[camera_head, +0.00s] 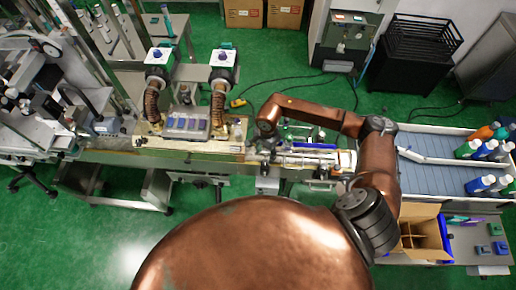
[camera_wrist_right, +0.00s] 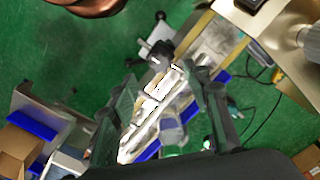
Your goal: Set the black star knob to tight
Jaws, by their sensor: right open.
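The black star knob (camera_wrist_right: 160,54) shows in the right wrist view, on a metal fitting beside the pale conveyor rail, just beyond my fingertips. My right gripper (camera_wrist_right: 168,84) has its two dark fingers spread apart, with the rail visible between them. The knob is not between the fingers. In the head view my right gripper (camera_head: 264,150) hangs over the conveyor section at the centre, and I cannot make out the knob there. My left gripper is not in view.
A blue-grey table (camera_head: 433,170) with several bottles stands at the right, with an open cardboard box (camera_head: 420,238) in front of it. Two green-and-white units with ribbed copper-coloured hoses (camera_head: 152,103) stand behind the conveyor. Dark cables lie on the green floor.

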